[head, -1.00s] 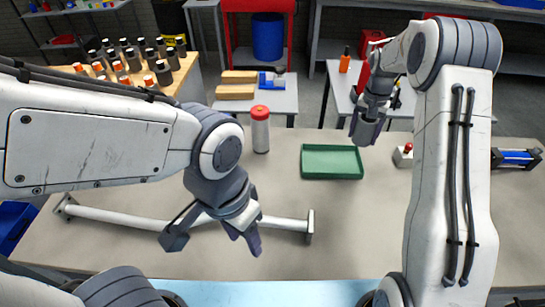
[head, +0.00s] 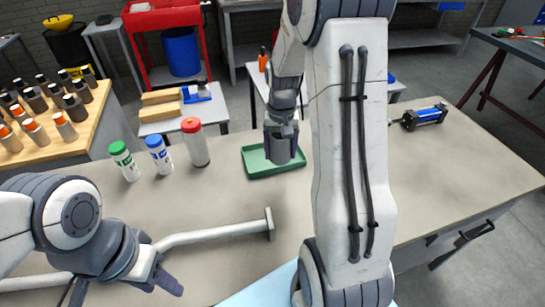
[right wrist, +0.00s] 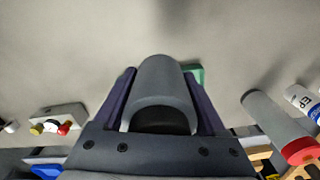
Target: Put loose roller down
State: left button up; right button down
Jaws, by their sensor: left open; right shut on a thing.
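My right gripper (head: 283,130) is shut on a grey roller (head: 280,151). The roller also shows between the two fingers in the right wrist view (right wrist: 162,80). In the head view the roller overlaps the green tray (head: 254,169) on the bench; I cannot tell its height above it. In the right wrist view only a bit of the tray (right wrist: 196,73) shows behind the roller. My left gripper (head: 125,283) is open and empty at the lower left, over the white bar (head: 205,235), which it partly hides.
A red-capped bottle (head: 195,143), a blue-capped bottle (head: 158,154) and a green-capped bottle (head: 124,161) stand left of the tray. A blue cylinder part (head: 425,115) lies at the back right.

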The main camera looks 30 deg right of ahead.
jog(key=w+d+f+p, duration=0.1)
jog(key=w+f, duration=0.1)
jog(key=w, duration=0.1)
jog(key=w+d+f, duration=0.1)
jog(key=w+f, duration=0.1)
jog(key=w, duration=0.1)
jog(key=w+d+f+p, duration=0.1)
jog(key=w+d+f, duration=0.1)
jog(key=w, duration=0.2)
jog(key=shift+w+f+p, duration=0.1)
jog(key=shift+f+p, duration=0.15)
jog(key=shift+p, duration=0.05)
notch_tip(320, 180, down, 3)
jog(key=shift+f+p, duration=0.1)
jog(key=shift+p, duration=0.45)
jog(key=shift+f, duration=0.4)
jog(key=shift+f, duration=0.1)
jog(key=shift+f, duration=0.15)
grip_release()
